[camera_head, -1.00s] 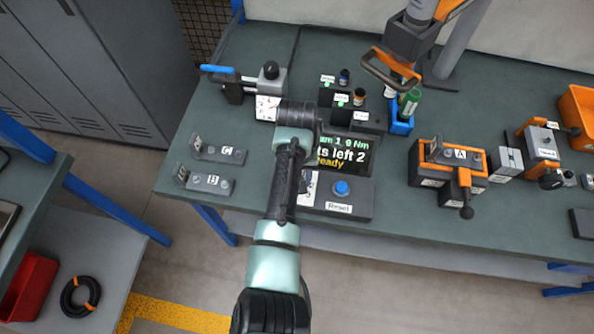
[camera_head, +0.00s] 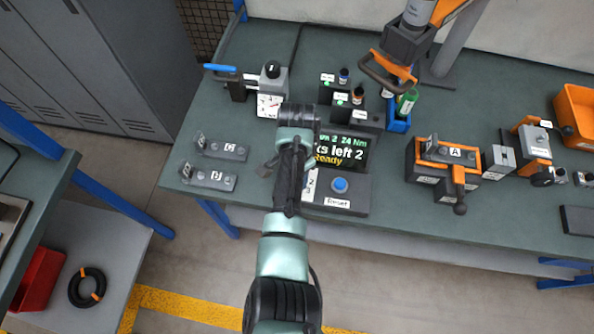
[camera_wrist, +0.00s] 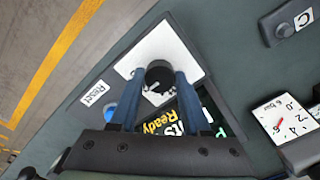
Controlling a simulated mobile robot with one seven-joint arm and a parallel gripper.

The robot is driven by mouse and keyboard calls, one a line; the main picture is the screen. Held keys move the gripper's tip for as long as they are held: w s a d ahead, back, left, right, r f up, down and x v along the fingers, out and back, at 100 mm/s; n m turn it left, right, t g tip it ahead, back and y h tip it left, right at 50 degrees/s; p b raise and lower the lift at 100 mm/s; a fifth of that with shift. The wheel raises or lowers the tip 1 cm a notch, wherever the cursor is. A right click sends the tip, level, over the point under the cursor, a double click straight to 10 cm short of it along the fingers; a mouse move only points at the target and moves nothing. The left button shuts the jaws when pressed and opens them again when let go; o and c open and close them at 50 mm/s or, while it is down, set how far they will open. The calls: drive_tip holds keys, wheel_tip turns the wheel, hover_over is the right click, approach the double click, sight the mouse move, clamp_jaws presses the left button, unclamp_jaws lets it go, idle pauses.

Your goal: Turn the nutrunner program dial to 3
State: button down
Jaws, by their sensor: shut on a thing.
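The program dial (camera_wrist: 159,74) is a dark round knob on a white plate (camera_wrist: 140,59) in the wrist view. My gripper (camera_wrist: 161,80) is shut on the dial, one blue finger on each side. The dial's numbers are mostly hidden. The controller display (camera_head: 343,150) is partly covered and reads "2 24 Nm", "left 2" and "Ready". It also shows upside down in the wrist view (camera_wrist: 172,124).
A blue Reset button (camera_head: 340,185) sits just right of the dial. A pressure gauge (camera_head: 269,105) stands behind, near a clamp. Holders C (camera_head: 222,149) and B (camera_head: 209,177) lie left, fixture A (camera_head: 437,154) right. An orange-handled tool (camera_head: 390,72) hangs behind.

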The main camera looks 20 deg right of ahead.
drive_tip(key=m, duration=0.5)
drive_tip(key=shift+d+m+p, duration=0.1)
drive_tip(key=shift+m+p, duration=0.25)
drive_tip(key=shift+m, duration=0.05)
idle(0.4)
drive_tip(key=shift+c, duration=1.8)
unclamp_jaws()
drive_tip(key=shift+r, duration=0.1)
wheel_tip(320, 180, up, 13)
drive_tip(key=shift+b, duration=0.3)
